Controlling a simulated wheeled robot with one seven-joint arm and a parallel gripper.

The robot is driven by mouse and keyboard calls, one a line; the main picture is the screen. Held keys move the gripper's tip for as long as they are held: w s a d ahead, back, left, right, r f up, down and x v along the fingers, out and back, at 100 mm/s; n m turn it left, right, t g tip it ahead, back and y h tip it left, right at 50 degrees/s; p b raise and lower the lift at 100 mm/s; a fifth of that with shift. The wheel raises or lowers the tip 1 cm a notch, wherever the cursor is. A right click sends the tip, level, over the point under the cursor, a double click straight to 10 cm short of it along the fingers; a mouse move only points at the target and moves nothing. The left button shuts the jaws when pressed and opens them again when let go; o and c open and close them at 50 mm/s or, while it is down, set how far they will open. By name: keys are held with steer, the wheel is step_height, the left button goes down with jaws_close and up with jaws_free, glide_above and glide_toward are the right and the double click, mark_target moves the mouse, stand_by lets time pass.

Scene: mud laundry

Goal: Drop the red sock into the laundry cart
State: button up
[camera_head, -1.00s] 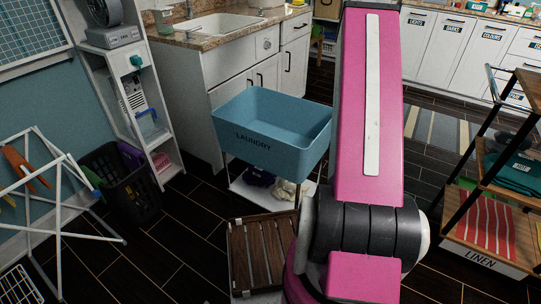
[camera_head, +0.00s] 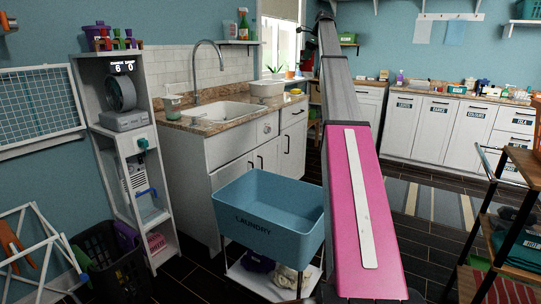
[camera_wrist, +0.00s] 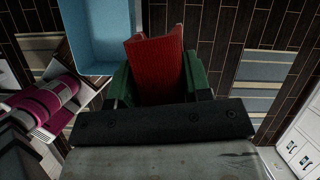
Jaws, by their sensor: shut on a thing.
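The laundry cart is a blue tub (camera_head: 258,222) marked LAUNDRY on a white frame, standing in front of the sink counter in the head view. It looks empty as far as I can see inside. Its blue corner also shows at the upper left of the wrist view (camera_wrist: 82,55). The red sock (camera_wrist: 157,62), ribbed, is held between the green fingers of my gripper (camera_wrist: 160,80) in the wrist view. My gripper is shut on it. The sock appears beside the tub, to its right, over dark floor in that view. The sock cannot be made out in the head view.
A sink counter (camera_head: 225,120) stands behind the cart. A white shelf tower (camera_head: 135,170) and a dark basket (camera_head: 110,265) are at left, with a white drying rack (camera_head: 35,250). A wooden shelf rack (camera_head: 510,220) is at right. A striped rug (camera_head: 430,203) lies behind.

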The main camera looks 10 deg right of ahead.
steer(key=s+a+f, duration=0.6)
steer(key=s+f, duration=0.3)
steer(key=f, duration=0.9)
steer(key=s+a+f, duration=0.7)
steer(key=s+f, duration=0.2)
steer(key=f, duration=1)
steer(key=s+a+f, duration=0.6)
steer(key=s+f, duration=0.3)
steer(key=f, duration=1)
steer(key=shift+s+a, duration=0.3)
steer(key=shift+s, duration=0.1)
steer(key=o, duration=1)
steer(key=v, duration=1)
steer(key=shift+s+d+r, duration=0.1)
steer(key=shift+r, duration=0.25)
